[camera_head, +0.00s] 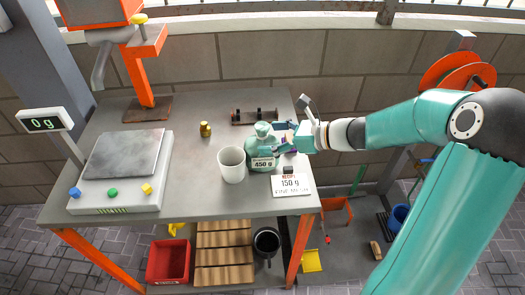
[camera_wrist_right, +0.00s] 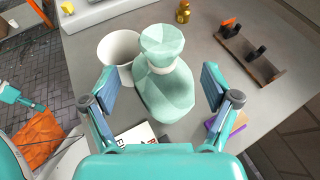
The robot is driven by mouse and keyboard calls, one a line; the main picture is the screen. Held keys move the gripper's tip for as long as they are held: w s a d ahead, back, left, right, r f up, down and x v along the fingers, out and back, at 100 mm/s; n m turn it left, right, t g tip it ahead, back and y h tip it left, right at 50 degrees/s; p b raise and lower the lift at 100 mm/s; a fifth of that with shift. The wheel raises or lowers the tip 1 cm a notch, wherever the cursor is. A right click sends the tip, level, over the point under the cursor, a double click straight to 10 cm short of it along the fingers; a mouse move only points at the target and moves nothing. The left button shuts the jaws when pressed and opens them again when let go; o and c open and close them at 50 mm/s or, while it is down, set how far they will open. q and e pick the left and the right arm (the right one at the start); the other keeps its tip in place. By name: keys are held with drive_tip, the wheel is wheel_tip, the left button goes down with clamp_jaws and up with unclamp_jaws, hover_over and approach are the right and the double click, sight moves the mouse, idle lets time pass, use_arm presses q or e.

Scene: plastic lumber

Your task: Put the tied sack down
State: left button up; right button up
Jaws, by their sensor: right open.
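The tied sack (camera_head: 262,150) is a pale green bag with a gathered neck and a tag reading 450 g. It stands upright on the grey table (camera_head: 205,195), just right of a white cup (camera_head: 231,165). My right gripper (camera_head: 285,138) is at the sack's right side. In the right wrist view the sack (camera_wrist_right: 165,85) stands between the spread fingers of my right gripper (camera_wrist_right: 160,92), with gaps on both sides. The right gripper is open and holds nothing.
A scale (camera_head: 125,160) with a plate and small coloured cubes stands at left; its display (camera_head: 45,121) reads 0 g. A brass weight (camera_head: 205,129), a dark rack (camera_head: 254,116) and a 150 g recipe card (camera_head: 291,185) surround the sack. The table's front middle is clear.

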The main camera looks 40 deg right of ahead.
sight(260, 138)
drive_tip(key=shift+p+x, duration=0.35)
drive_tip(key=shift+x, duration=2.3)
drive_tip(key=shift+s+a+r, duration=0.1)
drive_tip(key=shift+a+r, duration=0.05)
drive_tip(key=shift+r, duration=0.1)
clamp_jaws()
